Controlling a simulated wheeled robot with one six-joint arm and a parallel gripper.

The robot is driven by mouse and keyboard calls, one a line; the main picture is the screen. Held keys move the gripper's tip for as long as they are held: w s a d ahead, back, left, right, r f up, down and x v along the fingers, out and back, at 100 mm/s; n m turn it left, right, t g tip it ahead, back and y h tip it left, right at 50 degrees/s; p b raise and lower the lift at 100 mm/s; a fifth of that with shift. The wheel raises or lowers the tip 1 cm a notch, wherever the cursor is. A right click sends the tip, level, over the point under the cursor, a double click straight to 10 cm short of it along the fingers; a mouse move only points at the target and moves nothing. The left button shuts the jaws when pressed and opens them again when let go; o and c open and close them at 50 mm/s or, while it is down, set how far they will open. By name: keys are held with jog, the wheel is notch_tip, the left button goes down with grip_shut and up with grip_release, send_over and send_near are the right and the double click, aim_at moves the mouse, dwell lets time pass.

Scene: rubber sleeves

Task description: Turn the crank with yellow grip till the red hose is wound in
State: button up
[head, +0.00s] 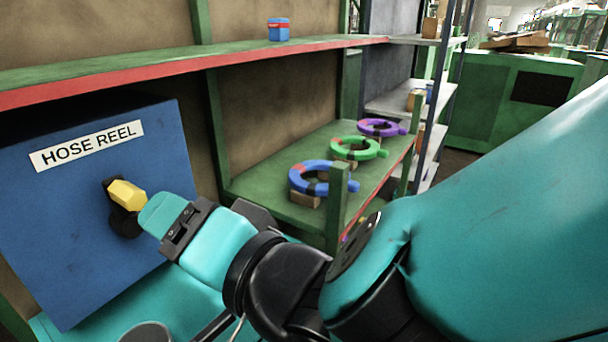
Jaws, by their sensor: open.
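A blue box labelled HOSE REEL (70,220) stands at the left. On its front is a dark crank (122,222) with a yellow grip (127,194) sticking out toward the right. My gripper (153,212), teal like my arm, is just right of the yellow grip and points at the crank. It is open, and nothing shows held in it. Its near end covers part of the crank, and I cannot tell whether it touches the grip. No red hose is visible.
My arm fills the lower right.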

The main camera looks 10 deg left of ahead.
jog(key=b+v, duration=0.2)
jog(key=v, duration=0.5)
dwell(0.4)
